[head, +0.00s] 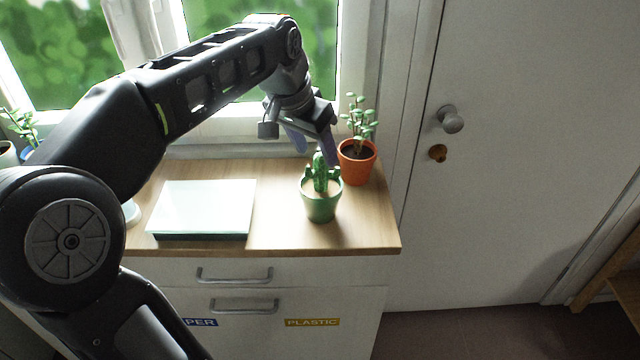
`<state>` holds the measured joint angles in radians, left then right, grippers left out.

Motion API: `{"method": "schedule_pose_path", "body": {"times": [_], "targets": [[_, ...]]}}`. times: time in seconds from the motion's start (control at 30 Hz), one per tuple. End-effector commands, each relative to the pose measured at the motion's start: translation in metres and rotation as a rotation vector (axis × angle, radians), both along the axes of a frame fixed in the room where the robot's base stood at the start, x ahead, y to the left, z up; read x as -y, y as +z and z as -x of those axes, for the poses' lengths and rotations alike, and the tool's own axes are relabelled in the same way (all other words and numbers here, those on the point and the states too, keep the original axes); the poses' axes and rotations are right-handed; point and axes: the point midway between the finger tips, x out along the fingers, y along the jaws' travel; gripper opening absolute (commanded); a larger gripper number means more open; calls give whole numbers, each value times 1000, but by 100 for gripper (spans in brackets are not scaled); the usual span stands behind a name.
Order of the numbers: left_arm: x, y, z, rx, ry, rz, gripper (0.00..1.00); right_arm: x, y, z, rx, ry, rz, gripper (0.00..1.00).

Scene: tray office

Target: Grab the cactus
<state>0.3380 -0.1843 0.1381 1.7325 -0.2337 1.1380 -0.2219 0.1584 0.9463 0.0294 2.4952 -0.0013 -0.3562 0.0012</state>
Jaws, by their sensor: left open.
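The cactus (320,178) is green and stands upright in a green pot (321,207) near the right end of the wooden cabinet top. My left gripper (314,152) is open, pointing down, with its fingers just above and behind the top of the cactus. From this view I cannot tell whether a finger touches the cactus. Nothing is held between the fingers. My right gripper is not in view.
A leafy plant in an orange pot (357,167) stands close behind the cactus to the right. A flat white box (203,208) lies to the left on the cabinet top (275,235). A window is behind; a white door (520,150) is to the right.

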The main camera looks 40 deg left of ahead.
Motion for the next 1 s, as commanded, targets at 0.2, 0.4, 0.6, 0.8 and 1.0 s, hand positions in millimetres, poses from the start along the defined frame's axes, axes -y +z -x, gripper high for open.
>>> {"method": "schedule_pose_path", "body": {"times": [0.2,0.4,0.6,0.8,1.0], "targets": [[0,0,0,1,0,0,52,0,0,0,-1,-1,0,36],[0,-7,-3,-2,0,0,52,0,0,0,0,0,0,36],[0,-24,-10,-1,1,0,52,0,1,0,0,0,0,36],[0,-24,-10,1,0,0,52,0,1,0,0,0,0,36],[0,-31,-14,-3,0,1,52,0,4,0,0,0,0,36]]}}
